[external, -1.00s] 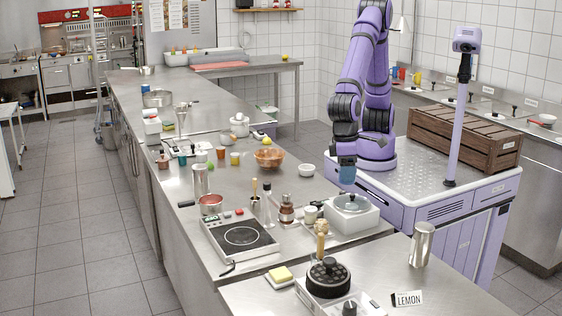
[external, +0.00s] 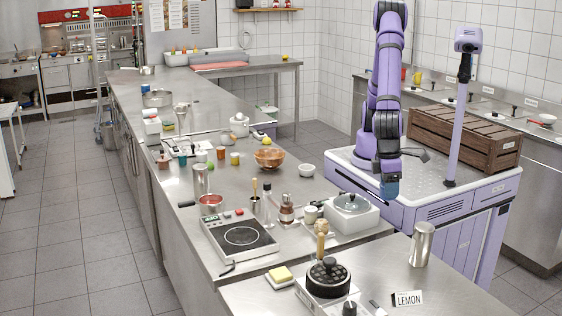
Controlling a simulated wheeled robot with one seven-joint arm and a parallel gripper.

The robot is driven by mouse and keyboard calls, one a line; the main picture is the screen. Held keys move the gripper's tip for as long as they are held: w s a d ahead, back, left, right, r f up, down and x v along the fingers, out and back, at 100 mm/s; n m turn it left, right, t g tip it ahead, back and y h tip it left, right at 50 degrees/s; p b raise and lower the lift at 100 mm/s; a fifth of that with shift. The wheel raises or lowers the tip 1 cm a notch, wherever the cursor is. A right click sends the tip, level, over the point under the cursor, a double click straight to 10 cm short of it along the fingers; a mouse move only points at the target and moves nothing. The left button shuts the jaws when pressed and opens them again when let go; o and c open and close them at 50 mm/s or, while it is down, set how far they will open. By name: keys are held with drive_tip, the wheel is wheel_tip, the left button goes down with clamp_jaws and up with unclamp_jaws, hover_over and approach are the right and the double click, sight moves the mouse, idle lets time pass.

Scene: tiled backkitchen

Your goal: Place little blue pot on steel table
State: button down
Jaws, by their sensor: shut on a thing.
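My gripper (external: 388,176) points down at the end of the purple arm, above the white top of my base. It is shut on the little blue pot (external: 390,190), a small blue shape at its lower end. The pot's rim and the fingers are too small to make out. The long steel table (external: 215,113) runs to the left of my gripper and holds many kitchen things. A nearer steel surface (external: 385,268) lies in front, below the gripper in the picture.
A steel tumbler (external: 421,244) stands on the near surface, close to a LEMON sign (external: 407,298) and a black round appliance (external: 328,277). A white scale with a lidded pot (external: 351,203) stands at the long table's edge. A wooden crate (external: 465,137) sits behind right.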

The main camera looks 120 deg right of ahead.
wheel_tip(320, 180, down, 12)
drive_tip(key=shift+r, duration=0.1)
hover_over(367, 278)
drive_tip(key=shift+w+d+f, duration=0.1)
drive_tip(key=shift+w+f, duration=0.05)
drive_tip(key=shift+f, duration=0.25)
drive_tip(key=shift+w+d+f, duration=0.1)
drive_tip(key=shift+f, duration=2.05)
drive_tip(key=shift+c, duration=1.9)
unclamp_jaws()
drive_tip(key=shift+f, duration=0.15)
wheel_tip(367, 278, up, 12)
drive_tip(key=w, duration=0.1)
drive_tip(key=shift+d, duration=0.35)
drive_tip(key=shift+w, duration=0.1)
